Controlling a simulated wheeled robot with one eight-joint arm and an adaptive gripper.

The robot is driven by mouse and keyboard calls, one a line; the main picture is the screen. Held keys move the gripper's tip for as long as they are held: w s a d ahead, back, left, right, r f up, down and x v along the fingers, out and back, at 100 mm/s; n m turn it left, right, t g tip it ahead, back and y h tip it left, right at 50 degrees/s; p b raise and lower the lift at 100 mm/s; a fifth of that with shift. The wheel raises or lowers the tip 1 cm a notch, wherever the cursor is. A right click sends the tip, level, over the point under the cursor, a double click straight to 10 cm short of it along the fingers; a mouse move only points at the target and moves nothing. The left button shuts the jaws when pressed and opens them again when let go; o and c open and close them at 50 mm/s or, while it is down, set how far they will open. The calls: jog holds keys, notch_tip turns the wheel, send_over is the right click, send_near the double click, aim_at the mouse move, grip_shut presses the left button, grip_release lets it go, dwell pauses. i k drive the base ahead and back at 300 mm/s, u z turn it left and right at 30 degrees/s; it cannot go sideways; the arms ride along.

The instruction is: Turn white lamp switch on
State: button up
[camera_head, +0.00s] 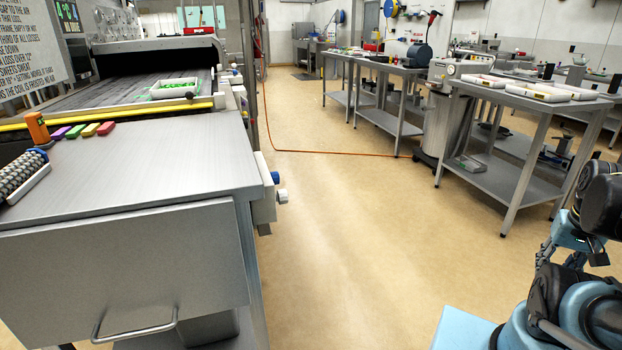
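No lamp that I can clearly identify shows. A small white knob (282,196) sticks out from a pale box (262,187) on the right side of the steel bench at left. A blue knob (275,178) sits just above it. I cannot tell whether the white knob is the lamp switch, or its setting. My folded arm is at the lower right, across the open floor from these knobs. Black jointed parts there seem to be my gripper (562,268), partly hidden among the arm links. Its fingertips are not clear and I see nothing held.
The steel bench (140,170) with a drawer and conveyor fills the left. Steel tables (500,165) with white trays stand at right. An orange cable (330,152) crosses the floor. The tan floor (350,230) between is clear.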

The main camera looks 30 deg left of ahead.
aim_at(282, 197)
jog(key=z, duration=0.05)
jog(key=i, duration=0.5)
jog(key=u, duration=3.2)
jog(key=k, duration=1.3)
jog(key=z, duration=0.3)
